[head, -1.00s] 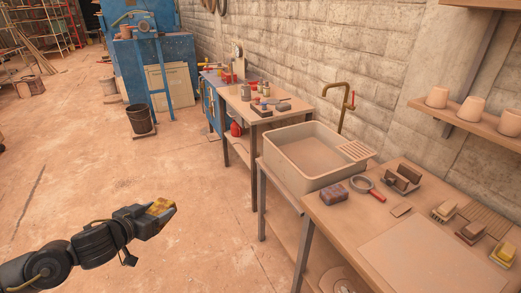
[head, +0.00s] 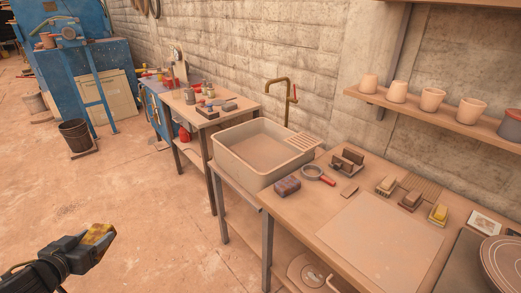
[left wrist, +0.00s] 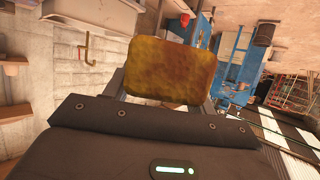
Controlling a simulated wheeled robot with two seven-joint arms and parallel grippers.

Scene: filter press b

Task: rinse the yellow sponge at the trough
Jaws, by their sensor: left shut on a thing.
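My left gripper (head: 92,240) is at the lower left of the head view, shut on the yellow sponge (head: 101,232). The sponge is yellow with brownish stains. It fills the upper middle of the left wrist view (left wrist: 172,70), between the fingers. The gripper and sponge are in the air over open floor, left of the trough and apart from it. The trough (head: 238,168) is a beige rectangular basin with a ribbed ledge at its right end. A brass tap (head: 288,101) with a red handle stands behind it. My right gripper is out of view.
A workbench (head: 385,235) right of the trough carries a dark block (head: 287,186), a red-handled ring tool (head: 318,173) and several brushes. A side table (head: 226,114) with small items stands beyond the trough. Cups line a wall shelf (head: 440,110).

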